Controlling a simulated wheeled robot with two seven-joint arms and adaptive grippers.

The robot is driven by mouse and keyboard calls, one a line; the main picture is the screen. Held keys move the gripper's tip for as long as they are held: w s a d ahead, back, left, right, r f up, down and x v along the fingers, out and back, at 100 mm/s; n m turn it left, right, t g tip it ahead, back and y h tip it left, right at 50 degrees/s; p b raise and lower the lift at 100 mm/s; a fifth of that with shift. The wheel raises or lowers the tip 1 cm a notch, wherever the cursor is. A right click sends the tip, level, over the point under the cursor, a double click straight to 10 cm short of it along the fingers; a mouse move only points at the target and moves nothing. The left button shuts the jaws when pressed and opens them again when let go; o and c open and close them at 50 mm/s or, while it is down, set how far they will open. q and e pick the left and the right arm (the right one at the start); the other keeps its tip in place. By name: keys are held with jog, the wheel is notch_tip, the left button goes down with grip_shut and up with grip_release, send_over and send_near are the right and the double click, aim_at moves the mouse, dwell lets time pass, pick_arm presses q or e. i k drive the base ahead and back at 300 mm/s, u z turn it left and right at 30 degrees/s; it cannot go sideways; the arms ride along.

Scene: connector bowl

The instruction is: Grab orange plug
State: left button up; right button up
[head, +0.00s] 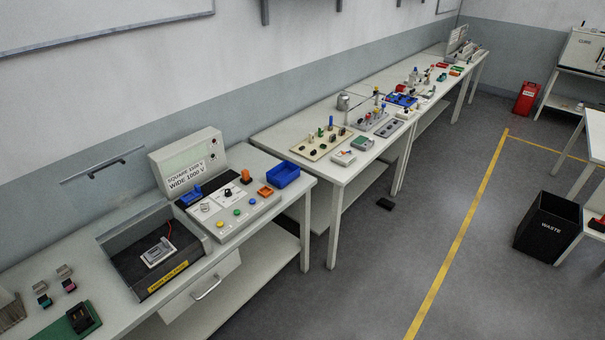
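An orange upright piece (246,176), which looks like a plug, stands at the back right of the grey test panel (232,221) on the near bench. A second, lower orange piece (265,191) sits to its right and nearer the front edge. At this size I cannot tell for sure which of the two is the plug. A blue open bin (283,174) stands just right of them. Neither of my grippers shows in the head view.
A sign board (188,166) stands behind the panel. A recessed dark tray (150,250) lies left of it. More benches with parts run to the back. A black waste bin (548,225) stands on the floor at right. The grey floor (350,285) between is mostly clear.

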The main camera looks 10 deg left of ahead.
aim_at(245, 175)
jog(key=z, duration=1.15)
jog(key=i, duration=2.55)
jog(key=u, duration=2.55)
